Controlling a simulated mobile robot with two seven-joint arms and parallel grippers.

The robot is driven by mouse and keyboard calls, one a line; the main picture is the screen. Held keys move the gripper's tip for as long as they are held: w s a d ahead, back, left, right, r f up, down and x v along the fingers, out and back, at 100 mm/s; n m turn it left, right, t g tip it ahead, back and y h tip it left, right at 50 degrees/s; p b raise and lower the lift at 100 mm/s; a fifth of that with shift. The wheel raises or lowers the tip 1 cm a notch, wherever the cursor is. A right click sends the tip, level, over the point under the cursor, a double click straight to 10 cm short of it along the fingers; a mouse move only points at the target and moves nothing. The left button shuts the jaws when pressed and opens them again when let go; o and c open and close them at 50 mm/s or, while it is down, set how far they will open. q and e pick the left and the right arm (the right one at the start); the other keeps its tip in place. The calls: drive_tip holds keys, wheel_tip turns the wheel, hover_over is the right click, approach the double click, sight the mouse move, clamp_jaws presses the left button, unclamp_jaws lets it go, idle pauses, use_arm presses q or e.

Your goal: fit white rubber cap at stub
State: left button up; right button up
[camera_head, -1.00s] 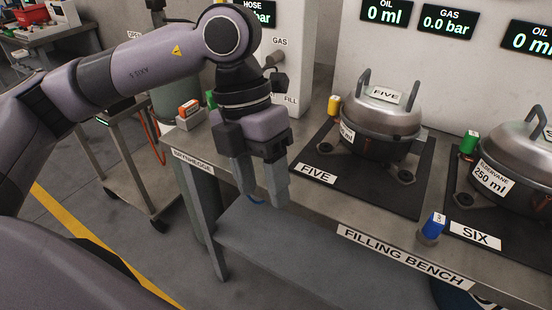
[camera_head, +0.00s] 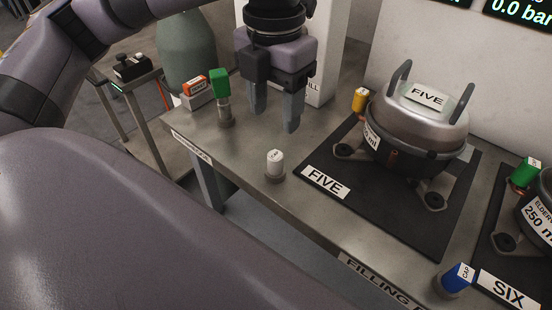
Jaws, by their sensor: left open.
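A small white cap (camera_head: 275,157) stands upright on a short grey holder near the front edge of the bench. My left gripper (camera_head: 275,118) points down above the bench, its two fingers apart with nothing between them. In the picture its fingertips are just above and beyond the white cap, not touching it. Compressor FIVE (camera_head: 418,112), a round metal pot with two upright handles, sits on a dark mat to the right. My right gripper is not in view.
A green cap (camera_head: 219,82) on a post and an orange box (camera_head: 196,90) stand left of the gripper. A yellow cap (camera_head: 360,100) is beside compressor FIVE. A blue cap (camera_head: 456,278) and a green cap (camera_head: 525,172) are near SIX. Bench around the white cap is clear.

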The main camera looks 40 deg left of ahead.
sight(275, 155)
use_arm(q)
wheel_tip(275, 155, down, 8)
drive_tip(key=b, duration=0.5)
drive_tip(key=shift+r+b, duration=0.15)
drive_tip(key=shift+b, duration=0.25)
drive_tip(key=shift+f+b, duration=0.65)
drive_tip(key=shift+f, duration=0.05)
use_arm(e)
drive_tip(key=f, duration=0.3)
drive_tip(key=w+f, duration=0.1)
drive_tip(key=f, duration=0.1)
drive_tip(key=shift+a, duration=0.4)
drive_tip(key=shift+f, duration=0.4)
use_arm(q)
clamp_jaws()
drive_tip(key=shift+r, duration=0.15)
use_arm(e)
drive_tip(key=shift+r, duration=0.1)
